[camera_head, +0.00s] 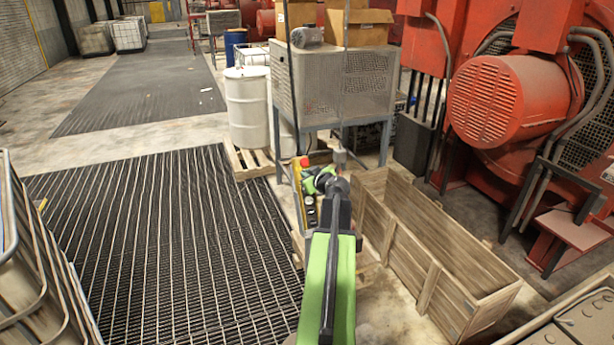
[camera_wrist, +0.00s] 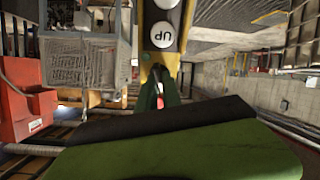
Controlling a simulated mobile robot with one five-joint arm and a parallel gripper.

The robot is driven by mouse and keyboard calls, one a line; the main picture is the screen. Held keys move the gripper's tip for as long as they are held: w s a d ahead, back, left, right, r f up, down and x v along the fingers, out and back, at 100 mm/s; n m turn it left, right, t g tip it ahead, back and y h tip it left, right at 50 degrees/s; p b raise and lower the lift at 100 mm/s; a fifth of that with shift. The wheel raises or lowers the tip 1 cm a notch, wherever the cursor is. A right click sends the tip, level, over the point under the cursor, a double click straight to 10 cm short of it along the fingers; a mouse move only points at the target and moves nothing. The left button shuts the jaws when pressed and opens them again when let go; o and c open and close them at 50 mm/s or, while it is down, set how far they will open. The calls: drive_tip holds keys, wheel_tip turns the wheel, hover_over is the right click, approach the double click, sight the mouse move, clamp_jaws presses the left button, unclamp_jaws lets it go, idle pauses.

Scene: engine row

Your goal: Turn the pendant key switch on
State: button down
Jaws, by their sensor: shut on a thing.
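The pendant (camera_head: 298,190) is a narrow yellow box with a red button (camera_head: 304,162) at its top and dark and pale buttons down its face. It hangs beyond my arm, in front of the grey cabinet. My gripper (camera_head: 318,182) is at the pendant's upper part, with its green fingers against its right side. In the wrist view the yellow pendant (camera_wrist: 149,76) carries white round buttons, one marked "UP" (camera_wrist: 163,35). My gripper (camera_wrist: 160,88) is shut at its end there. The key switch is hidden between the fingers, so its turn position cannot be told.
A long wooden crate (camera_head: 440,262) stands open to the right of my arm. A white drum (camera_head: 248,108) and a grey perforated cabinet (camera_head: 360,88) stand behind the pendant. Red machinery (camera_head: 515,100) fills the right. The grated floor (camera_head: 150,240) on the left is clear.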

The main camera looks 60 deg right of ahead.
drive_tip(key=m, duration=0.5)
drive_tip(key=shift+h, duration=0.3)
drive_tip(key=shift+s+m+g, duration=0.1)
drive_tip(key=shift+m+g, duration=0.4)
drive_tip(key=shift+m, duration=2.1)
drive_tip(key=c, duration=1.5)
unclamp_jaws()
